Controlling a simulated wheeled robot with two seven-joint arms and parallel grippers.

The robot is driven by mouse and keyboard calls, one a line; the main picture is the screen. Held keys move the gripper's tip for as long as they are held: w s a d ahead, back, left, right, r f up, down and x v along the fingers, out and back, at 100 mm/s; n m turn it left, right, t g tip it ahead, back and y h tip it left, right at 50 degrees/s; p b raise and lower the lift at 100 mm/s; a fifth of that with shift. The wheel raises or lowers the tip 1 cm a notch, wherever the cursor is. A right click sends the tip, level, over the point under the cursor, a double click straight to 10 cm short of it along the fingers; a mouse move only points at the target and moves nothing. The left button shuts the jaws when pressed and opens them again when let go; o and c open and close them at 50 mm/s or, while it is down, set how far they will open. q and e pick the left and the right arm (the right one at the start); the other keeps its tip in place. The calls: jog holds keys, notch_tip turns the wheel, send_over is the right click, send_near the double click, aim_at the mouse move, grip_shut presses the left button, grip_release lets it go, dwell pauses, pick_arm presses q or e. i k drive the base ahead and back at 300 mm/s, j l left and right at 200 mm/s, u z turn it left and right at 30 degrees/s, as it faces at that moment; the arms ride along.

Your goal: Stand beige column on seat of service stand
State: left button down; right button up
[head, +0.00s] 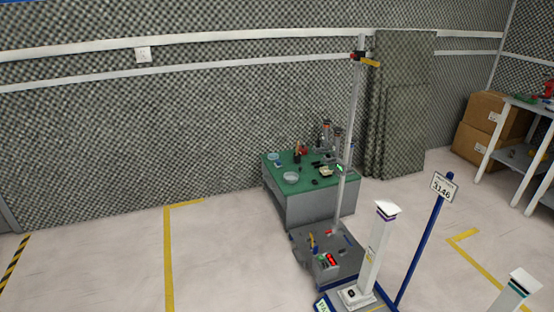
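A pale off-white column (376,247) with a flared cap stands upright at the lower right of centre. Its square foot (357,296) rests on a low blue-framed stand beside a blue post (424,240) with a sign reading 3146 (444,186). A second pale column (515,291) with a teal band shows at the bottom right corner; its lower part is cut off by the frame. I cannot tell from the labels or colour which one is the beige column. Neither of my grippers is in view.
A green-topped bench (310,189) with tools stands by the foam wall. A low grey platform (347,268) with a tall pole (352,120) is before it. Cardboard boxes (485,110) and a white shelf (508,145) stand at right. The floor at left is clear.

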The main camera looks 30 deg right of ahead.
aim_at(334, 245)
jog(key=i+z, duration=0.25)
jog(key=i, duration=0.35)
jog(key=i+j+z, duration=0.1)
jog(key=i+z, duration=0.15)
jog(key=i, duration=0.35)
jog(key=i+z, duration=0.25)
jog(key=z, duration=0.15)
jog(key=i+z, duration=0.2)
jog(key=z, duration=0.2)
jog(key=i+j+z, duration=0.15)
jog(key=z, duration=0.25)
jog(key=i+z, duration=0.2)
jog(key=z, duration=0.25)
jog(key=i+j+z, duration=0.15)
jog(key=z, duration=0.3)
jog(key=i+j+z, duration=0.15)
jog(key=z, duration=0.3)
jog(key=i+j+z, duration=0.45)
jog(key=k+l, duration=0.1)
jog(key=l, duration=0.05)
